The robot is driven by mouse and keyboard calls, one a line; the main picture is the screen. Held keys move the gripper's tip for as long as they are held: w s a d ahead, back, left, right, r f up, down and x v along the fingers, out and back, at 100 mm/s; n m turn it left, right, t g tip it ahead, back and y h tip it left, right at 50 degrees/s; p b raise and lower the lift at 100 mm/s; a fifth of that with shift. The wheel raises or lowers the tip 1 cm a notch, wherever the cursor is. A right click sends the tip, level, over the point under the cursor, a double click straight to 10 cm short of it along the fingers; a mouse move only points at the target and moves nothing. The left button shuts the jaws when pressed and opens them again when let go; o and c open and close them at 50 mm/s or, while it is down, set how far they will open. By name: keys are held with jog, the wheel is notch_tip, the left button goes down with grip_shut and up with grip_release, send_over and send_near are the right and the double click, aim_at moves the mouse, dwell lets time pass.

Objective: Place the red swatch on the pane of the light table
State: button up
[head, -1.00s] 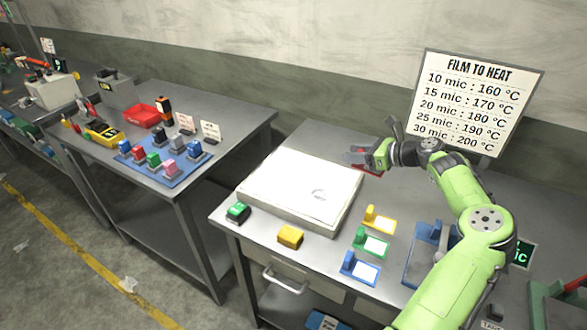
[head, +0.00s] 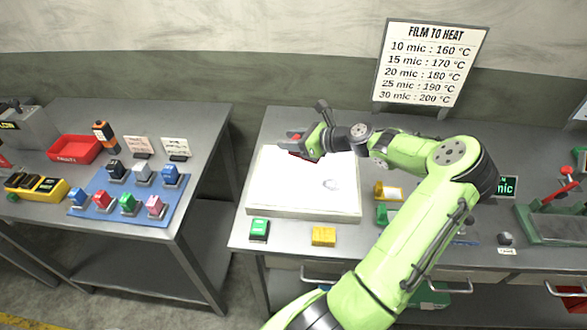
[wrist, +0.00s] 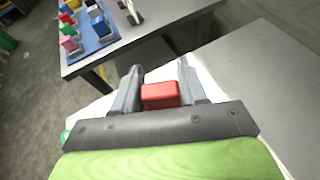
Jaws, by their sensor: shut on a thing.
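The red swatch shows in the wrist view as a red block (wrist: 160,95) between the two fingers of my gripper (wrist: 158,80). My gripper (head: 298,146) is shut on it. In the head view the red swatch (head: 303,155) shows as a dark red sliver under the fingers, over the back edge of the light table. The light table (head: 270,207) is a low white box with a bright white pane (head: 285,183). I cannot tell whether the swatch touches the pane. Part of the pane's back right is hidden by my arm.
A green block (head: 259,229) and a yellow block (head: 323,236) stand at the bench's front edge. Yellow (head: 388,192) and green (head: 382,214) swatches stand right of the light table. A blue mat (head: 103,204) with several colored blocks lies on the left table. A sign (head: 431,65) stands behind.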

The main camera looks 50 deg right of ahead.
aim_at(293, 170)
notch_tip(293, 170, down, 9)
jog(key=shift+s+d+r+b, duration=0.1)
jog(key=shift+d+r+b, duration=0.05)
jog(key=shift+b, duration=0.6)
